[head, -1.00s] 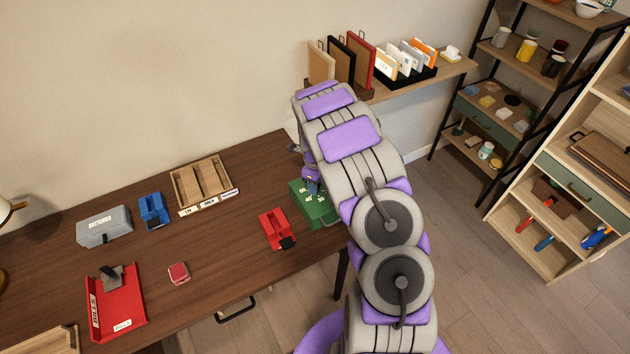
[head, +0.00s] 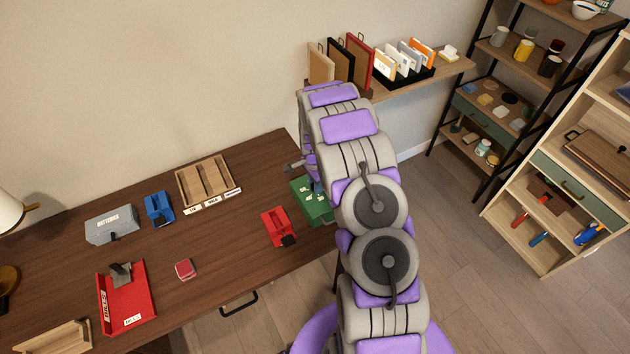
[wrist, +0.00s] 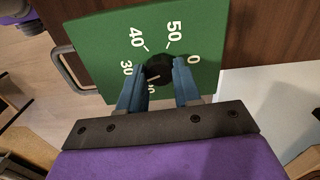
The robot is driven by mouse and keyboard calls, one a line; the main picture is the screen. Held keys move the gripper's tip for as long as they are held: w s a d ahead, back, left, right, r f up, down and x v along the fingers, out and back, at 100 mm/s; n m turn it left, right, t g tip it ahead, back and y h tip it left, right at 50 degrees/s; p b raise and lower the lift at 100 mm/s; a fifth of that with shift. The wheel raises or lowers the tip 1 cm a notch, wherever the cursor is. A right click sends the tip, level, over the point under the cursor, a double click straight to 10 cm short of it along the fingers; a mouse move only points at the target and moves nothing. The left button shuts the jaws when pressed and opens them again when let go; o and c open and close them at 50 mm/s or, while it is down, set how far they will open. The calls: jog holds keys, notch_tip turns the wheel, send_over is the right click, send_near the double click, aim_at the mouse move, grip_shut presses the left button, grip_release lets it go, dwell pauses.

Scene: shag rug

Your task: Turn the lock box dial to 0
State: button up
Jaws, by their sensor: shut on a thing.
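The green lock box (head: 318,211) stands at the right end of the desk, partly hidden behind my arm in the head view. In the wrist view the green lock box face (wrist: 110,45) carries white numbers, with 30, 40, 50, 0 and part of a 10 legible. The black dial (wrist: 158,69) sits in the middle of the numbers. My gripper (wrist: 159,78) has its two blue fingers on either side of the dial and is shut on it. The dial's pointer is hard to make out. In the head view the gripper is mostly hidden by my arm.
On the desk (head: 225,240) are a red stapler-like item (head: 277,227), a wooden tray (head: 203,180), a blue item (head: 158,208), a grey batteries box (head: 111,224), a red bills tray (head: 127,296) and a small red block (head: 185,269). A wall shelf (head: 425,76) holds folders behind my arm.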

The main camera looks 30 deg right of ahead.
jog(key=n, duration=0.2)
jog(key=n+p, duration=0.1)
jog(key=n, duration=0.1)
jog(key=shift+w+r+n+p, duration=0.15)
jog(key=shift+w+n+p, duration=0.05)
jog(key=shift+n+p, duration=0.1)
jog(key=n+p, duration=0.1)
jog(key=n, duration=0.3)
jog(key=shift+n, duration=0.3)
jog(key=n, duration=0.4)
jog(key=shift+n+p, duration=0.3)
jog(key=shift+p, duration=0.05)
jog(key=n, duration=0.3)
jog(key=shift+n, duration=0.3)
jog(key=n+b, duration=0.1)
jog(key=n, duration=0.2)
jog(key=shift+a+n, duration=0.1)
jog(key=shift+n, duration=0.2)
jog(key=n+b, duration=0.1)
jog(key=n, duration=0.2)
jog(key=shift+w+n, duration=0.1)
jog(key=shift+n, duration=0.3)
jog(key=n+b, duration=0.1)
jog(key=n, duration=0.3)
jog(key=shift+n+b, duration=0.65)
jog(key=shift+n, duration=1.05)
